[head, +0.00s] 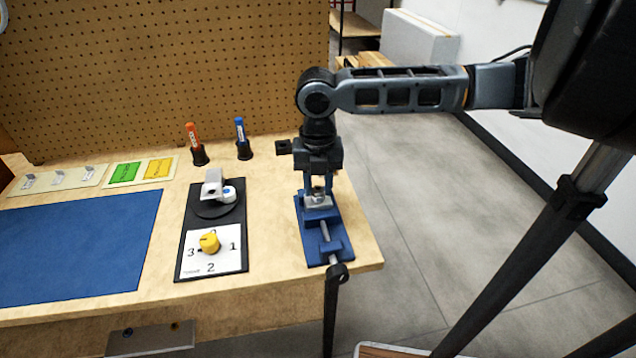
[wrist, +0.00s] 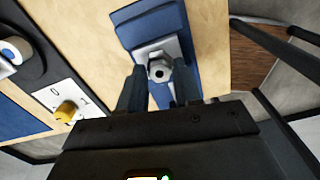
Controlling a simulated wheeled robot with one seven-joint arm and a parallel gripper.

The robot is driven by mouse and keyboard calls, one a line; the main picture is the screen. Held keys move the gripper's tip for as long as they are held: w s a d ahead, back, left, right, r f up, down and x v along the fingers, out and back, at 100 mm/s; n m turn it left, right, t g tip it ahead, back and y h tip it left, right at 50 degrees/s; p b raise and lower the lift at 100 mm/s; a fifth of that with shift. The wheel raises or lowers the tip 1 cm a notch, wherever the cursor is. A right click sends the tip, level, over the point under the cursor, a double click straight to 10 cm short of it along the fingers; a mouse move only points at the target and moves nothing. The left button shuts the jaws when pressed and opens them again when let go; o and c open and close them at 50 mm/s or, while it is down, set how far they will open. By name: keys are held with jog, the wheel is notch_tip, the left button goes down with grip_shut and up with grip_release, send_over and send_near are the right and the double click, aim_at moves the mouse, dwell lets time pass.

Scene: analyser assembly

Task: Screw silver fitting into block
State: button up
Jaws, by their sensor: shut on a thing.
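The silver fitting (wrist: 159,70) shows from above in the wrist view, with a dark hole in its middle. It stands at the block (wrist: 172,47), a light grey piece held in the blue vise (head: 322,246). The block also shows in the head view (head: 318,202). My gripper (head: 318,188) points straight down over the vise, its fingers shut on the silver fitting. In the wrist view, the fingers (wrist: 152,88) lie on both sides of the fitting. How deep the fitting sits in the block is hidden.
Left of the vise, a black board carries a grey part on a round base (head: 215,203) and a yellow knob (head: 209,242) on a numbered card. Orange (head: 194,143) and blue (head: 241,138) markers stand behind. A blue mat (head: 75,245) lies left. The table's right edge is near the vise.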

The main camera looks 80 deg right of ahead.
aim_at(318, 189)
jog(key=m+p, duration=0.1)
jog(key=m, duration=0.2)
jog(key=shift+m+p, duration=0.3)
jog(key=o, duration=1.7)
jog(key=shift+r, duration=0.1)
jog(key=shift+r+p, duration=2.75)
jog(key=shift+r, duration=0.7)
